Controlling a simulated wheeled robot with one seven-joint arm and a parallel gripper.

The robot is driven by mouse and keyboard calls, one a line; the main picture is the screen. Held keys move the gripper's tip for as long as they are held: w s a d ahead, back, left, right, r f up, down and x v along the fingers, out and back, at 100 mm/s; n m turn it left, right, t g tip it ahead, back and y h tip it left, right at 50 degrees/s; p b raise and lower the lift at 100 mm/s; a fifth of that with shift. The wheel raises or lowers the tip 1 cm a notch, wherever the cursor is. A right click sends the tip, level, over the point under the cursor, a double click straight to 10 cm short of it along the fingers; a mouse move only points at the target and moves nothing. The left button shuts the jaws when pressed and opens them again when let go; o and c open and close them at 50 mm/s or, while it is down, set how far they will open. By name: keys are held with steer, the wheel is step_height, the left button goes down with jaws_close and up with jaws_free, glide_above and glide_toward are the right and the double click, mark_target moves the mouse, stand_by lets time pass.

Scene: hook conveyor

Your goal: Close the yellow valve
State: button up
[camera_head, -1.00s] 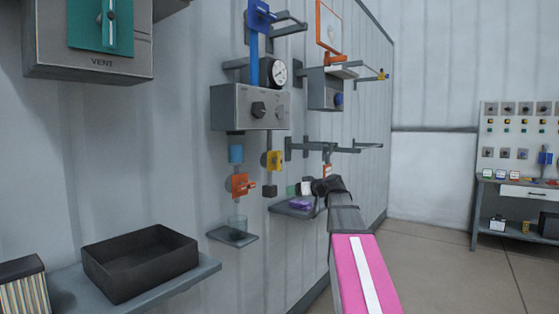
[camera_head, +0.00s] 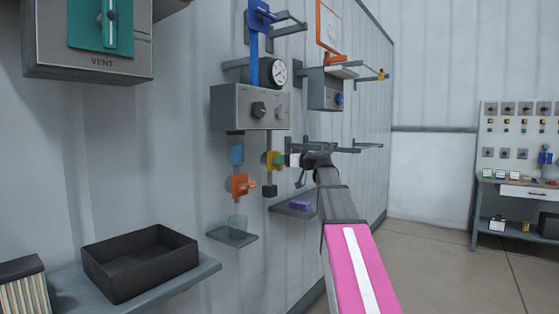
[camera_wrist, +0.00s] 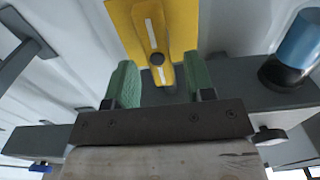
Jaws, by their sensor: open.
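The yellow valve (camera_head: 271,160) is on the wall below a grey gauge box. In the wrist view its yellow plate and lever (camera_wrist: 153,38) are close up. The lever has a white stripe and a dark round pivot, and its lower end sits between my fingers. My gripper (camera_wrist: 160,66) is open, with one green finger on each side of the lever. Gaps show on both sides, and neither finger visibly touches it. In the head view my gripper (camera_head: 284,160) is right in front of the valve and partly covers it.
An orange valve (camera_head: 240,184) and a blue cylinder (camera_head: 236,153) are just left; a blue cylinder (camera_wrist: 301,40) also shows in the wrist view. The grey gauge box (camera_head: 236,107) is above. A small shelf (camera_head: 288,209) with a purple item is below. Wall rails (camera_head: 345,149) extend to the right.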

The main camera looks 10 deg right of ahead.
steer(key=shift+x, duration=1.15)
jaws_close()
